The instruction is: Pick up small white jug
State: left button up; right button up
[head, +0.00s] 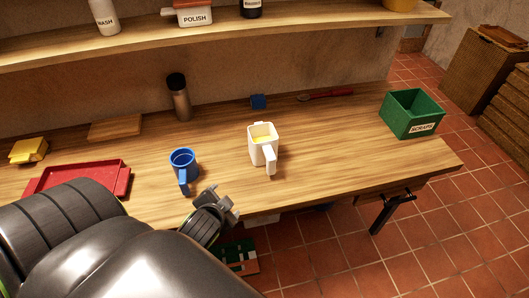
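The small white jug (258,153) stands upright on the wooden worktop, near the middle of the head view. It has a squarish body, yellow contents and a handle facing the front right. My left gripper (231,204) is at the worktop's front edge, in front of the jug and to its left, apart from it. Its fingers look spread, with nothing between them. My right gripper is not in view.
A blue mug (183,164) stands left of the jug, close to my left gripper. A red tray (122,179), wooden board (115,128), dark flask (180,104) and green scraps bin (409,121) share the worktop (335,135). A shelf (300,29) with bottles runs above.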

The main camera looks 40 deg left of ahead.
aim_at(267, 168)
pick_arm(q)
jog(key=w+d+r+m+t+h, duration=0.1)
jog(key=w+r+m+t+h, duration=0.1)
jog(key=w+r+m+t, duration=0.35)
jog(key=w+d+r+m+t+h, duration=0.15)
jog(key=w+m+t, duration=0.25)
jog(key=w+m, duration=0.4)
jog(key=f+b, duration=0.5)
jog(key=s+f+b, duration=0.1)
jog(key=f+b, duration=0.1)
jog(key=shift+d+f+b, duration=0.15)
jog(key=shift+f+b, duration=0.25)
jog(key=shift+w+r+p, duration=0.45)
jog(key=shift+w, duration=0.15)
jog(key=shift+w+f, duration=0.15)
jog(key=shift+w, duration=0.45)
jog(key=shift+w+a+p, duration=0.15)
jog(key=shift+w, duration=1.15)
jog(key=shift+w+a+p, duration=0.1)
jog(key=shift+w+p, duration=0.05)
jog(key=shift+w, duration=1.1)
